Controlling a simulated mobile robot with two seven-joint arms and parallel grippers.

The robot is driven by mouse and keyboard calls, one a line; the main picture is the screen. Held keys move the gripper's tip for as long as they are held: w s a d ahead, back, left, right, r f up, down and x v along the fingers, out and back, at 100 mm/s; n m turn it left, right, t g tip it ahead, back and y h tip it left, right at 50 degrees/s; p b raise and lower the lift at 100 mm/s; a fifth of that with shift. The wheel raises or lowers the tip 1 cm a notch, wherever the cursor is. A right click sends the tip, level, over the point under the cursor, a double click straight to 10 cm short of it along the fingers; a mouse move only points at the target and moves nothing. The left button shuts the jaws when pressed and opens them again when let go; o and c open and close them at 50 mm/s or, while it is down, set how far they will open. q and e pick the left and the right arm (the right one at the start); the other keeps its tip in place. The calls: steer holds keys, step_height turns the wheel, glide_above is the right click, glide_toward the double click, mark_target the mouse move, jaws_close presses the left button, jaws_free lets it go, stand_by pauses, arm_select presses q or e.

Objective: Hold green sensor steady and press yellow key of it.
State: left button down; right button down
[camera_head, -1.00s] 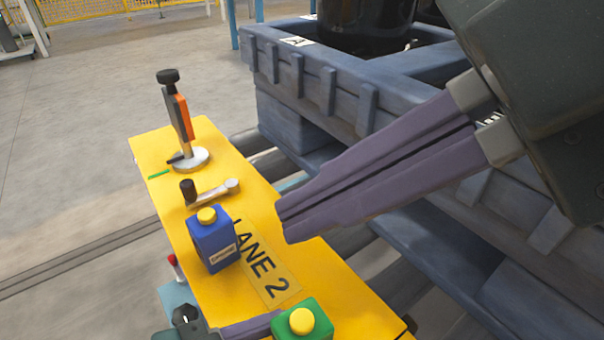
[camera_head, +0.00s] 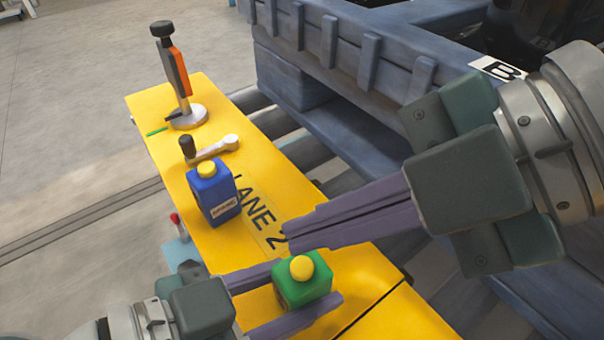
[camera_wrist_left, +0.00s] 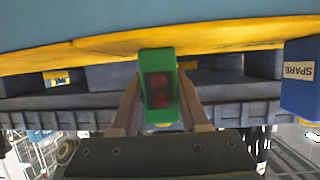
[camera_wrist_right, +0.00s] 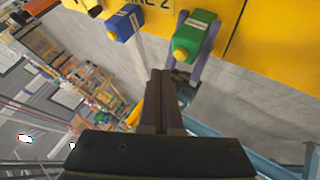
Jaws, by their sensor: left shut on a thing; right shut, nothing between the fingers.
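The green sensor (camera_head: 303,286) stands on the yellow bench near its front end, with its round yellow key (camera_head: 302,267) on top. My left gripper (camera_head: 305,283) is shut on the green sensor, one finger on each side. In the left wrist view the sensor (camera_wrist_left: 158,90) shows two dark red discs between the fingers. My right gripper (camera_head: 288,234) is shut and empty. Its tips are beside the sensor, just behind and left of the key in the head view, apart from the key. The right wrist view also shows the green sensor (camera_wrist_right: 195,38) beyond the closed fingers.
A blue "SPARE" sensor (camera_head: 214,193) with a yellow key stands on the yellow bench (camera_head: 165,130). Behind it are a crank handle (camera_head: 212,148) and an upright clamp-like tool (camera_head: 178,80) on a round base. The blue-grey pallet (camera_head: 340,125) stands alongside at the right.

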mark_target(318, 270)
steer(key=shift+f, duration=0.65)
steer(key=shift+f, duration=0.15)
stand_by(1.5)
steer(key=shift+f, duration=0.25)
steer(key=shift+f, duration=0.45)
stand_by(0.8)
steer(key=shift+r, duration=0.85)
steer(key=shift+r, duration=2.55)
